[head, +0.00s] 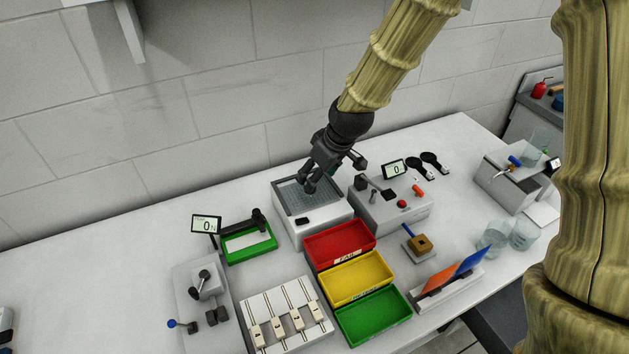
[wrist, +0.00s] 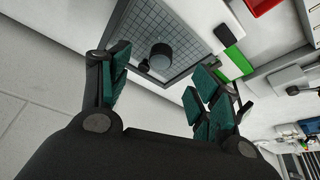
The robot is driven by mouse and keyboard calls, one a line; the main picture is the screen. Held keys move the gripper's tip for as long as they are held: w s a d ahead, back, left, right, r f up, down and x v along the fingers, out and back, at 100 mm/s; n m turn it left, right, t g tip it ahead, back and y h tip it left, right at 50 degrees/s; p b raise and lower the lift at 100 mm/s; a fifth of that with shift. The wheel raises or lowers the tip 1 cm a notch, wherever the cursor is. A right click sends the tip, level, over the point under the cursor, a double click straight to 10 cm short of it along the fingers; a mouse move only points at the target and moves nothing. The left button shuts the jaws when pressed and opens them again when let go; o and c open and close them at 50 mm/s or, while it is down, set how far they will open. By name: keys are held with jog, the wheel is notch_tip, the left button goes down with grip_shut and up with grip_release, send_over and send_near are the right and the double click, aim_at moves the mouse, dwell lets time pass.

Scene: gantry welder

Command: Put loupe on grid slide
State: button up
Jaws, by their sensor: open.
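The gridded grey plate (head: 306,194), which looks like the grid slide, is set in the top of a white box. It also shows in the wrist view (wrist: 185,25). A short dark cylinder (wrist: 161,55), which looks like the loupe, stands on the grid near its edge in the wrist view. A small dark knob-like part (wrist: 144,66) is beside it. My gripper (head: 307,188) is above the box in the head view, hiding part of the grid. In the wrist view my gripper (wrist: 158,95) is open, its green-padded fingers wide apart with nothing between them.
Red (head: 340,243), yellow (head: 356,278) and green (head: 373,317) trays stand in front of the box. A white device (head: 388,212) with a lever and display is close to its right. A green-rimmed tray (head: 249,242) lies to the left. The wall is behind.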

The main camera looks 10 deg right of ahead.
jog(key=shift+b+v, duration=0.5)
jog(key=shift+v, duration=2.25)
